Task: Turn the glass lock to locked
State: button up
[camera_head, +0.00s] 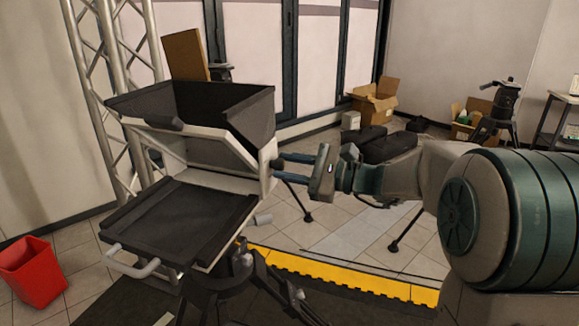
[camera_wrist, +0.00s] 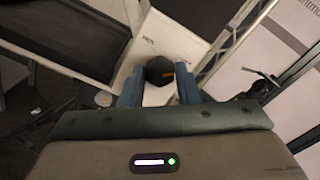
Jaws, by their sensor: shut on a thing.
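The teleprompter (camera_head: 235,142) stands on a tripod at the left of the head view, with a black hood above a white frame and a flat black tray in front. Its glass lock is a dark faceted knob (camera_wrist: 159,69) with a small orange mark, on the white side panel in the wrist view. My gripper (camera_head: 277,166) reaches in from the right, its two blue fingers at the frame's right side. In the wrist view, the fingers (camera_wrist: 160,80) are shut on the knob, one on each side. Small print beside the knob is too blurred to read.
A red bin (camera_head: 33,272) stands on the floor at the left. A metal truss (camera_head: 101,100) rises behind the teleprompter. Black cases (camera_head: 388,147) and an open cardboard box (camera_head: 375,102) lie at the back. A yellow-edged mat (camera_head: 340,284) lies below my arm.

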jog(key=o, duration=1)
jog(key=shift+c, duration=0.2)
jog(key=shift+d, duration=0.15)
jog(key=b+v, duration=0.2)
jog(key=v, duration=1.1)
jog(key=shift+d+b, duration=0.3)
jog(key=shift+b, duration=0.1)
jog(key=shift+s, duration=0.1)
